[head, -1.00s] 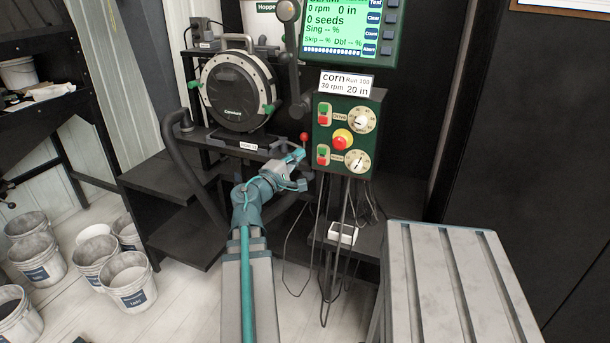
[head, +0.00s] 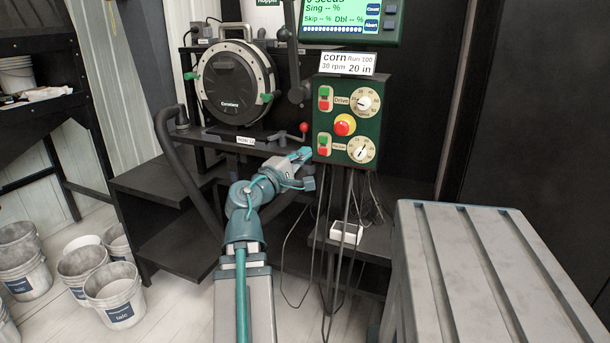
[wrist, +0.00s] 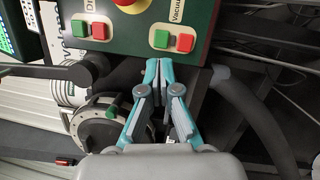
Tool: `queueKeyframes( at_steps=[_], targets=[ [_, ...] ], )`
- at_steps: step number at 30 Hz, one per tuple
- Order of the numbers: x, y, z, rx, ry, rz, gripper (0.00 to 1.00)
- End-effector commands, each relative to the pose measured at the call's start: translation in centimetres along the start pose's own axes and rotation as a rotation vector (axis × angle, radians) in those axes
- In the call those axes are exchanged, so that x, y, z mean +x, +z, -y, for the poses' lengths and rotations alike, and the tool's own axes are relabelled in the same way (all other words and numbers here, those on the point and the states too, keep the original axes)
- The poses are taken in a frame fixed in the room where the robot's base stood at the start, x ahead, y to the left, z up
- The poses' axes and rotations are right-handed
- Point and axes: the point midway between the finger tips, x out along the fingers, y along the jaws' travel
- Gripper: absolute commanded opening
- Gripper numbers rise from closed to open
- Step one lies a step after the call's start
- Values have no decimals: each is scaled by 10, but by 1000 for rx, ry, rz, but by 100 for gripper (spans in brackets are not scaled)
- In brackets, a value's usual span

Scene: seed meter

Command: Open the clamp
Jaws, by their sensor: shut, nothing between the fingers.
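A lever with a red ball knob (head: 304,128) stands at the right end of the dark shelf below the seed meter; it looks like the clamp handle. The round black seed meter (head: 235,85) has green handles on its rim and also shows in the wrist view (wrist: 98,130). My gripper (head: 305,153) is below the red knob, apart from it, by the lower left corner of the green control box (head: 346,128). In the wrist view my gripper (wrist: 158,65) has its fingertips together and empty, just by the box's edge. I cannot clearly make out the knob there.
The control box carries green and red buttons, dials and a red stop button (head: 345,125). Cables hang under it beside my arm. A thick black hose (head: 175,160) runs down at left. A grey ribbed surface (head: 485,260) stands at right; buckets (head: 115,295) stand on the floor at left.

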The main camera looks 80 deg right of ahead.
Motion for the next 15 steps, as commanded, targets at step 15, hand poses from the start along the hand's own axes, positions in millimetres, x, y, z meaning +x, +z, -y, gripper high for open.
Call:
queueKeyframes(
  at_steps=[15],
  targets=[
    [-17, 19, 4, -1, 0, 0, 0]
  ],
)
